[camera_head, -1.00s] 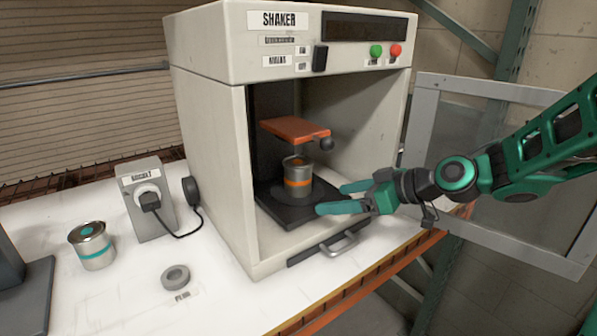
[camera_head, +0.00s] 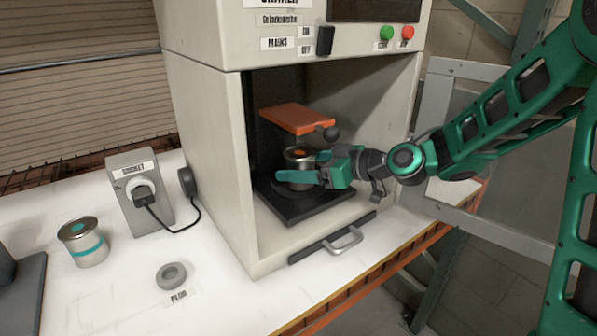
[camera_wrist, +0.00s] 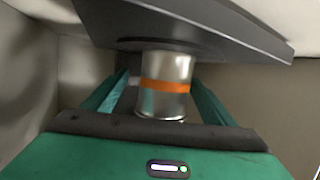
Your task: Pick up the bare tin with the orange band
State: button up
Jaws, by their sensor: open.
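The bare tin with the orange band (camera_wrist: 166,86) stands upright on the dark plate inside the shaker. In the head view, the top of the tin (camera_head: 298,154) shows above my gripper, and its band is mostly hidden. My gripper (camera_head: 300,168) reaches through the shaker's open front, with its green fingers around the tin. In the wrist view, my gripper (camera_wrist: 160,100) is open, with one finger on each side of the tin. The left finger is close to the tin; I cannot tell whether it touches.
The orange clamp plate (camera_head: 298,118) with a dark knob hangs above the tin. The shaker's door (camera_head: 437,150) is open to the right. A tin with a teal band (camera_head: 88,247), a socket box (camera_head: 128,198) and a grey ring (camera_head: 172,275) are on the white bench.

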jog(key=x, duration=0.4)
jog(key=shift+s+a, duration=0.15)
jog(key=shift+s, duration=0.05)
jog(key=c, duration=1.3)
jog(key=shift+r, duration=0.2)
